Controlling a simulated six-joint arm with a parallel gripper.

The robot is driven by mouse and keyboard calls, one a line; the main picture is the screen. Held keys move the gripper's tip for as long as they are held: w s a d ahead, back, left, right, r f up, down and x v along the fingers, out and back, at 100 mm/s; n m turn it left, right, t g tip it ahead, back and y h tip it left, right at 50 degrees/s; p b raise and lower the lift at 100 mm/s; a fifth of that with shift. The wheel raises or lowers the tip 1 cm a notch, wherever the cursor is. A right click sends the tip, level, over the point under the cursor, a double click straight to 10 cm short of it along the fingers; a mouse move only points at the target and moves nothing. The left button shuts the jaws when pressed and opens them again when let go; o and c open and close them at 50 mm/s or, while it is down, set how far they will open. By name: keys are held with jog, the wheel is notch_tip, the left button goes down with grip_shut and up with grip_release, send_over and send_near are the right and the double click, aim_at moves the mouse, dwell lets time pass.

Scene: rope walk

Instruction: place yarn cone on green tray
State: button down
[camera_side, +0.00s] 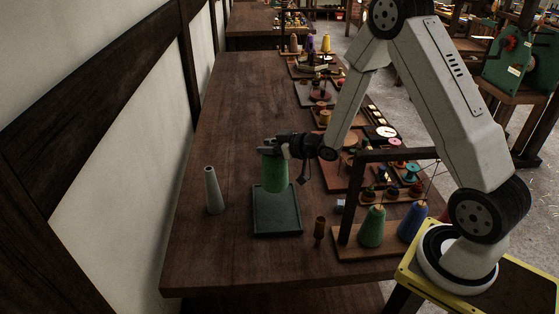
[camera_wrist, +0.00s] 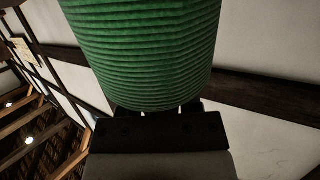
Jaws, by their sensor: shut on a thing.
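A green yarn cone (camera_side: 274,174) is held upright in my gripper (camera_side: 272,148), which is shut on its upper part. The cone is over the back part of the green tray (camera_side: 276,222), a square low-rimmed tray on the wooden table. I cannot tell whether the cone's base touches the tray or is a little above it. In the wrist view the ribbed green yarn of the cone (camera_wrist: 145,50) fills the upper middle, close against my gripper (camera_wrist: 160,110). The fingertips are mostly hidden there.
A bare grey cone (camera_side: 213,190) stands left of the tray. A small brown spool (camera_side: 319,230) stands to its right. A wooden rack (camera_side: 385,240) holds another green cone (camera_side: 371,227) and a blue cone (camera_side: 411,222). Several trays of spools line the table's right side. The table's back left is clear.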

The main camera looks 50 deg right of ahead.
jog(key=shift+f, duration=0.7)
jog(key=shift+f, duration=2.2)
jog(key=shift+c, duration=1.4)
grip_release()
jog(key=shift+s, duration=0.1)
